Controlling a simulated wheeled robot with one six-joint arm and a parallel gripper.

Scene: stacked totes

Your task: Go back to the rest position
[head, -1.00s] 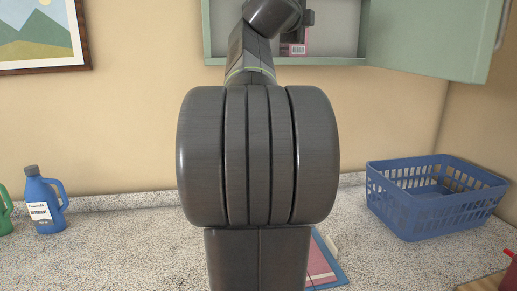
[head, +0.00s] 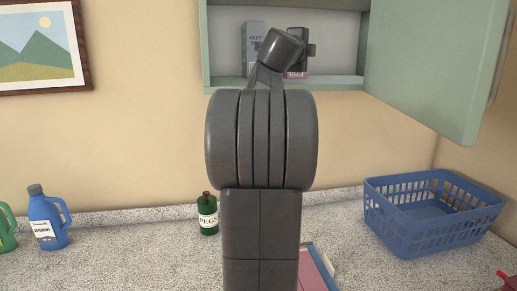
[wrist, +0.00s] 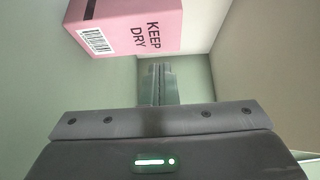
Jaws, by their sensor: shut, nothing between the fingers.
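My gripper shows in the wrist view (wrist: 158,72) with its two fingers together and nothing between them. It points into the green wall cabinet (head: 300,17). A pink box (wrist: 125,25) marked KEEP DRY, with a barcode, is beside the fingers at upper left in the wrist view, apart from them. In the head view my arm rises in front of the counter to the cabinet opening. Its wrist covers most of the pink box (head: 297,76) and hides the fingertips.
A grey box (head: 252,42) stands in the cabinet, left of my wrist. The cabinet door (head: 432,65) hangs open at right. On the counter are a blue basket (head: 425,232), a green PEGS bottle (head: 208,222), a blue detergent jug (head: 46,220) and a flat pink-and-blue item (head: 316,272).

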